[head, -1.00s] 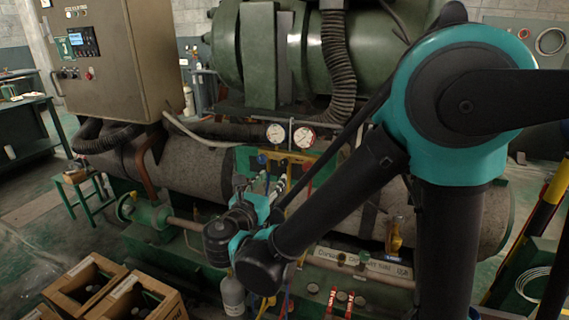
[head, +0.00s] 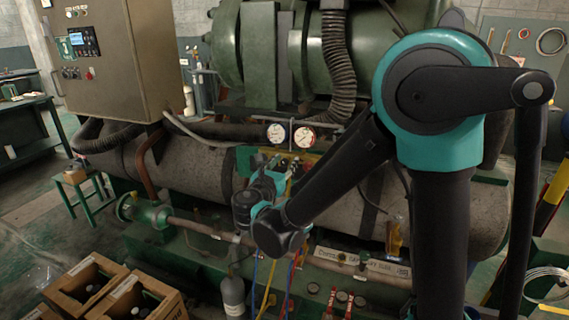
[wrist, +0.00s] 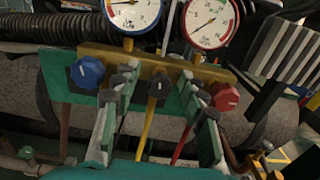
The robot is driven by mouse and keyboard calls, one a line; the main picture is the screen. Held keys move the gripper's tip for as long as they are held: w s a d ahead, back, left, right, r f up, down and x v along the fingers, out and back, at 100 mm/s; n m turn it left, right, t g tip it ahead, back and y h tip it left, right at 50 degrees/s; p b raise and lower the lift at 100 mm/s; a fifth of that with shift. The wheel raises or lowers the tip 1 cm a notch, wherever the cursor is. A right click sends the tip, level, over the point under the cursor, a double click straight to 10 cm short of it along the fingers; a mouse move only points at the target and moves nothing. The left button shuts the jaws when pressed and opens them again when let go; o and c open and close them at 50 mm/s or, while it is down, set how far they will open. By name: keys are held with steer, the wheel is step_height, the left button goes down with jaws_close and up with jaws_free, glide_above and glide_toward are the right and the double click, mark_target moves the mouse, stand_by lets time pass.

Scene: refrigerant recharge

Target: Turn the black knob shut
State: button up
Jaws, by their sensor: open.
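The black knob (wrist: 158,86) sits at the middle of a brass manifold (wrist: 142,63) in the wrist view. A blue knob (wrist: 87,72) is to its left and a red knob (wrist: 225,97) to its right. My gripper (wrist: 158,79) is open, with one finger on each side of the black knob and visible gaps between. Nothing is held. In the head view my gripper (head: 279,168) is in front of the manifold below the gauges, and it largely hides the knobs there.
Two gauges, the left (head: 277,133) and right (head: 304,138), stand above the manifold. Blue, yellow and red hoses hang below it. A grey cylinder (head: 232,295) stands below my arm. Cardboard boxes (head: 134,296) are at the lower left.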

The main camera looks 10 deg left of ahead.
steer(key=shift+c, duration=0.5)
jaws_close()
steer(key=shift+m, duration=0.4)
steer(key=m, duration=0.3)
steer(key=shift+m, duration=0.4)
steer(key=m, duration=0.5)
steer(key=shift+d+m, duration=0.1)
steer(key=shift+m, duration=0.2)
steer(key=m, duration=0.5)
steer(key=shift+f, duration=0.1)
steer(key=m, duration=0.5)
steer(key=shift+f, duration=0.1)
